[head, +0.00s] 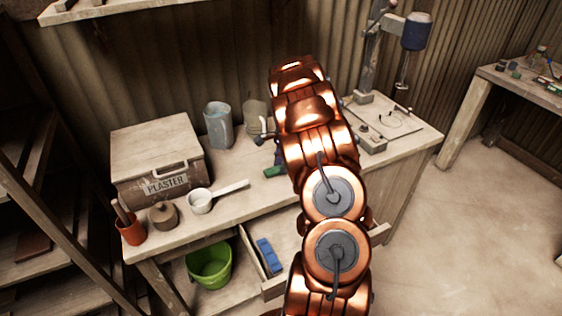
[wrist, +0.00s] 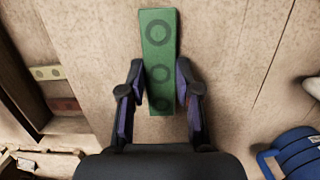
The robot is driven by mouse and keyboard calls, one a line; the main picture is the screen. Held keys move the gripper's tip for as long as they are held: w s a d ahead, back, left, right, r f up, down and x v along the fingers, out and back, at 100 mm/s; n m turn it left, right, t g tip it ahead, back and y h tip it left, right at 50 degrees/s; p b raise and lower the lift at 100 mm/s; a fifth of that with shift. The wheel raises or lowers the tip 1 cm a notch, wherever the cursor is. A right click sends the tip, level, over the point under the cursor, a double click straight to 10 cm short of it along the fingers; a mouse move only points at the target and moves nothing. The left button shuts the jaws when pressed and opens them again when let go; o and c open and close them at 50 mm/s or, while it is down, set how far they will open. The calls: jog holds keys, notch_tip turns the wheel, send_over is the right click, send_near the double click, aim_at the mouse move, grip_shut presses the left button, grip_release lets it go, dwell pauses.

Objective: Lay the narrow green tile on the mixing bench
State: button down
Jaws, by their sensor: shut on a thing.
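The narrow green tile (wrist: 158,45) has dark rings along its face and sits between the fingers of my gripper (wrist: 158,80) in the wrist view. My gripper is shut on its near part, and its far part reaches past the fingertips. In the head view a small green piece of the tile (head: 274,171) shows over the bench, left of my arm. My arm hides most of the gripper there. The mixing bench (head: 408,150) is a pale wooden table with a mixer at its back right. I cannot tell whether the tile touches the bench top.
A plaster box (head: 158,165), a white ladle (head: 202,202), an orange cup (head: 130,230) and a grey jug (head: 218,125) stand on the left of the bench. An open drawer (head: 283,240) below holds a blue object (head: 268,256). A green bucket (head: 209,266) is underneath.

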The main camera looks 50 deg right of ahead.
jog(key=shift+f, duration=0.2)
jog(key=c, duration=0.8)
grip_release()
notch_tip(320, 180, up, 12)
jog(key=d+b, duration=0.1)
jog(key=b, duration=0.3)
jog(key=shift+s+d, duration=0.3)
jog(key=shift+d, duration=0.05)
jog(key=shift+r, duration=0.15)
